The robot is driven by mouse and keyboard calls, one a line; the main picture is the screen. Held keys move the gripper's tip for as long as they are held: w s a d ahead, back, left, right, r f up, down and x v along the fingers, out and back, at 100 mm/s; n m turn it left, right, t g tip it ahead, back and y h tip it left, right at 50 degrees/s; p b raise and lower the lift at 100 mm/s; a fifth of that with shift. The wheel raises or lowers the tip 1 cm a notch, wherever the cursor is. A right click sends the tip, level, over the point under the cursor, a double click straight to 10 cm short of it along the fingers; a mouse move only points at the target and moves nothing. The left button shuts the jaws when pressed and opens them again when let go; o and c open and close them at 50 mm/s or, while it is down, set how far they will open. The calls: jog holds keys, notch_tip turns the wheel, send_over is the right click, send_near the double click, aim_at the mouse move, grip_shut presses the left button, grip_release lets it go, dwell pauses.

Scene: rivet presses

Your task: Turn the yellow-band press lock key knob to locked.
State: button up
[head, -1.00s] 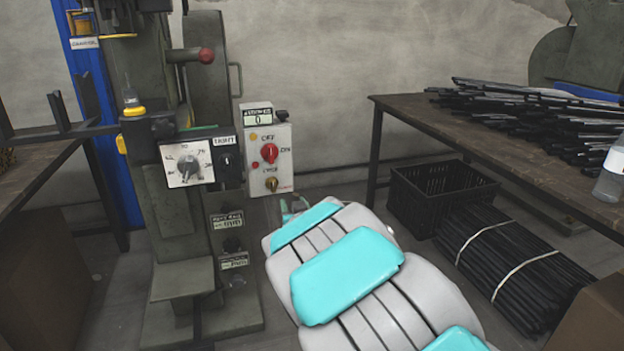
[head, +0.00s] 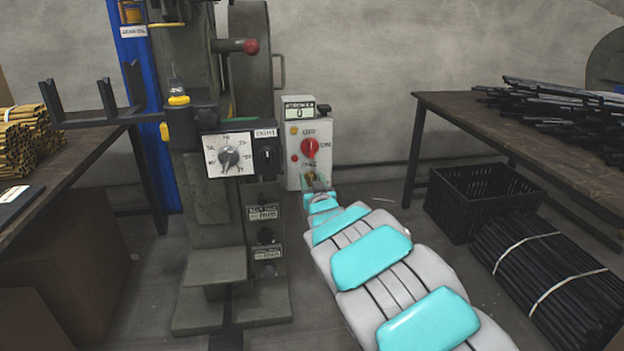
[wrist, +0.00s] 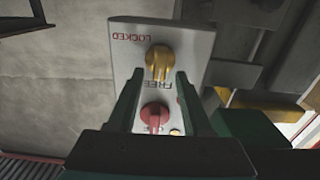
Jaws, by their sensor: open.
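The yellow-band press (head: 205,225) is a dark green machine with a yellow ring near its upper left. Its white control box (head: 322,132) stands at the press's right side, with a red knob (head: 310,147). The yellow lock key knob (wrist: 159,62) shows clearly in the wrist view, between LOCKED at upper left and FREE below. Its narrow grip runs up and down in that view, lower end toward FREE. My gripper (wrist: 160,97) is open, its dark green fingers pointing at the panel just below the knob in that view. In the head view my gripper (head: 316,186) partly hides the knob.
A dial panel (head: 229,156) and a black switch sit on the press front. At right are a table (head: 445,103) with black rods, a black crate (head: 475,205) and bundled rods (head: 550,262) on the floor. Clear wall lies behind the box.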

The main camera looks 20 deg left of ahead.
jog(key=shift+w+a+f, duration=0.1)
jog(key=shift+w+a, duration=0.05)
jog(key=shift+w, duration=0.15)
grip_shut()
dwell(0.4)
